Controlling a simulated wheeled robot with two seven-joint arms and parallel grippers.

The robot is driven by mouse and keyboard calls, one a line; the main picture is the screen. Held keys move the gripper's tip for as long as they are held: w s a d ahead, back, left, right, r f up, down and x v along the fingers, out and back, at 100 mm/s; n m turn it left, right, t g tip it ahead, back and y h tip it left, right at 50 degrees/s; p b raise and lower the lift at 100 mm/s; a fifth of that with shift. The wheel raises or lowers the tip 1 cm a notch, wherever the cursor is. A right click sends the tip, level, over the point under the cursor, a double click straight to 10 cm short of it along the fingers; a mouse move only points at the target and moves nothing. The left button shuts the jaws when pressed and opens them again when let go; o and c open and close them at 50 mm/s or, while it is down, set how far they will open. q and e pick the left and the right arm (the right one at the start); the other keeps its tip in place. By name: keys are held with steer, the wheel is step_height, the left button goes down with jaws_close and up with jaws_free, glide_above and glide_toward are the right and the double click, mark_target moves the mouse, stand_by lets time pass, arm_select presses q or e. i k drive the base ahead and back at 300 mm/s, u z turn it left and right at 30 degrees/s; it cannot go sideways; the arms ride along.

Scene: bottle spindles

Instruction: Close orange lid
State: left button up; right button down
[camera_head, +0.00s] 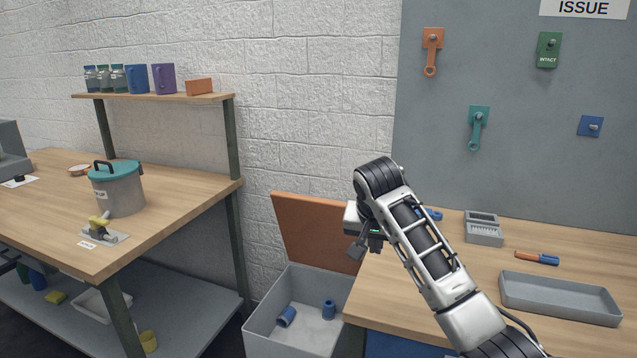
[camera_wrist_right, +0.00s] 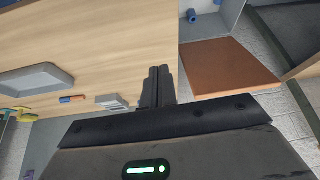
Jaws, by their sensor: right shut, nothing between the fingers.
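The orange lid (camera_head: 308,230) stands open, tilted up at the back of a grey bin (camera_head: 270,332) in the head view. In the wrist view the lid (camera_wrist_right: 228,66) lies right of the fingers, with the bin's wall (camera_wrist_right: 232,10) beyond it. Two blue cylinders (camera_head: 286,316) (camera_head: 329,309) are inside the bin. My right gripper (camera_head: 358,248) is at the lid's right edge, above the bin's back right corner; I cannot tell if it touches. Its fingers (camera_wrist_right: 157,84) are shut with nothing between them. My left gripper is not in view.
A wooden table (camera_head: 530,230) adjoins the bin on the right, with a grey tray (camera_head: 560,298), a small grey box (camera_head: 484,230) and an orange-blue item (camera_head: 536,257). A workbench (camera_head: 50,220) with a lidded pot (camera_head: 118,190) stands left. A white wall is behind the lid.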

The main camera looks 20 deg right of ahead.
mark_target(312, 228)
steer(key=i, duration=1.3)
